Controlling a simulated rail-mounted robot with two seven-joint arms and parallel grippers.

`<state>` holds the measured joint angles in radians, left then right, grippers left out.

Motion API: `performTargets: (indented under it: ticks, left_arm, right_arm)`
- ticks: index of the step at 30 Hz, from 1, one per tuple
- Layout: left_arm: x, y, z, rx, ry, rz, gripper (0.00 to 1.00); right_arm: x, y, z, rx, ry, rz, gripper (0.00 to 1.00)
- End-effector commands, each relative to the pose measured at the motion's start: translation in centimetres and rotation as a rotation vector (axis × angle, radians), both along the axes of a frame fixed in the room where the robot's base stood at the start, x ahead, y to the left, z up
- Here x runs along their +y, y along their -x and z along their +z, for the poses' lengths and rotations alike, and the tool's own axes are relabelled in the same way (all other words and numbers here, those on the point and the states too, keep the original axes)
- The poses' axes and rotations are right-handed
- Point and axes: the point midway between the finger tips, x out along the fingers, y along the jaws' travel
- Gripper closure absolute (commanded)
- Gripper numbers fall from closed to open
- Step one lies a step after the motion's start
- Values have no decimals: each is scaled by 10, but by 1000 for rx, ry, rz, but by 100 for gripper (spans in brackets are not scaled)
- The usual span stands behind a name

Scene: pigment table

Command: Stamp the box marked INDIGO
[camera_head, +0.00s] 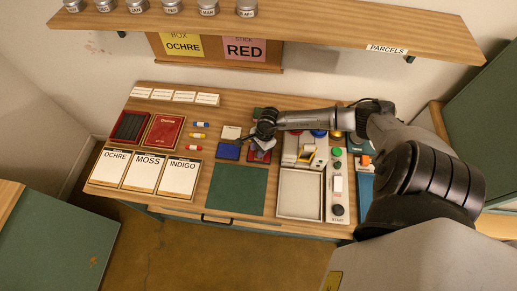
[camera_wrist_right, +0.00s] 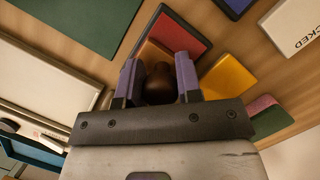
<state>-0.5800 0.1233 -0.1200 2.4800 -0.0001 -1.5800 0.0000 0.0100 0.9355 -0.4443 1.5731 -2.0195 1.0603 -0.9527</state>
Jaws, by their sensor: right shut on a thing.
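The box marked INDIGO (camera_head: 180,178) lies at the table's left front, at the right end of a row with OCHRE (camera_head: 113,169) and MOSS (camera_head: 146,173). My right gripper (camera_head: 262,146) is far to the right of it, low over a red ink pad (camera_head: 258,156). In the right wrist view my gripper (camera_wrist_right: 160,85) is shut on the dark brown knob of a stamp (camera_wrist_right: 158,82). The stamp's wooden base is over the red pad (camera_wrist_right: 178,30); whether it touches is unclear. My left gripper is not in view.
A blue pad (camera_head: 228,152) and a white card (camera_head: 231,132) lie beside the red pad. A yellow pad (camera_wrist_right: 228,78) shows in the wrist view. A bare green mat (camera_head: 237,190) and a grey tray (camera_head: 299,195) lie in front. A shelf (camera_head: 300,30) hangs behind.

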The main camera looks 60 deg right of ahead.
Motion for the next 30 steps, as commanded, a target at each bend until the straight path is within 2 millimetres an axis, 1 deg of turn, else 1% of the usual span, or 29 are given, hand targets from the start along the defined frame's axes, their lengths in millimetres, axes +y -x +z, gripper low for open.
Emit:
performTargets:
  ticks: [4,8,30]
  left_arm:
    - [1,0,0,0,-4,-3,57]
    - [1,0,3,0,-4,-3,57]
    - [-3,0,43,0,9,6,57]
  right_arm:
    - [0,1,-2,3,2,0,83]
    - [-1,1,2,3,2,0,83]
    - [0,0,58,1,0,0,83]
